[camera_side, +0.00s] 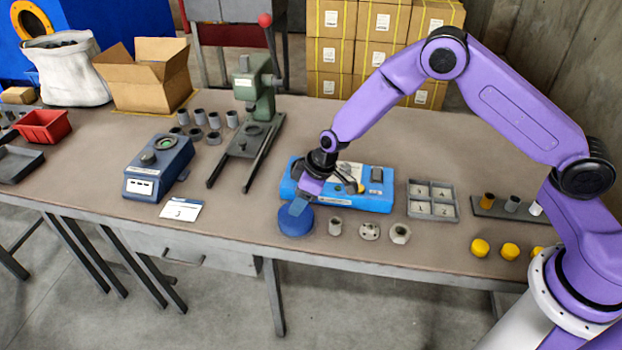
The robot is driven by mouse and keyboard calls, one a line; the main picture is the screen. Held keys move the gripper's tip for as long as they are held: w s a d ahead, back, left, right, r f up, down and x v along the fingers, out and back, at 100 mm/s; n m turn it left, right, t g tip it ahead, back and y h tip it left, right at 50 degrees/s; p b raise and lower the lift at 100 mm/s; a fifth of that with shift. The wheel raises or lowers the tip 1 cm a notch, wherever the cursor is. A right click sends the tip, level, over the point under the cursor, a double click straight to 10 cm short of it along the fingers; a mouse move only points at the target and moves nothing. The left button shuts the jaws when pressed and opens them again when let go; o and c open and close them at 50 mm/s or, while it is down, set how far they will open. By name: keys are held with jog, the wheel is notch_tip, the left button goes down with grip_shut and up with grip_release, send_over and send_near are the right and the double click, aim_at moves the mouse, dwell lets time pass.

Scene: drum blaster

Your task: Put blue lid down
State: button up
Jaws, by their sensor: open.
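The blue lid (296,224) is a round disc near the front edge of the table, in front of the blue machine. The jaws are open. Whether the fingers still touch the lid is too small to tell. The lid looks flat and appears to be on the tabletop. The blue machine (372,203) with a pale top panel lies just behind, partly hidden by my gripper.
A grey cylinder (335,226), a flanged part (369,231) and a hex nut (400,233) stand right of the lid. A divided grey tray (433,209) and yellow caps (480,248) lie farther right. A green press (254,95) stands behind left.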

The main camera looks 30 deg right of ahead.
jog(key=v, duration=1)
jog(key=s+r+n+g, duration=0.1)
jog(key=s+r, duration=0.2)
jog(key=s, duration=0.3)
jog(key=s+r+g, duration=0.1)
jog(key=s+r, duration=0.3)
jog(key=s, duration=0.2)
jog(key=s+d+r+n+h, duration=0.1)
jog(key=s+d, duration=0.3)
jog(key=s, duration=0.3)
jog(key=s+d+r+h, duration=0.1)
jog(key=s+d+r, duration=0.1)
jog(key=s+d, duration=0.2)
jog(key=s+d+r+n+g, duration=0.1)
jog(key=s+d, duration=0.3)
jog(key=s, duration=0.6)
jog(key=shift+s+d+r+n+h, duration=0.2)
jog(key=shift+s+r+n+h, duration=0.15)
jog(key=shift+r, duration=0.3)
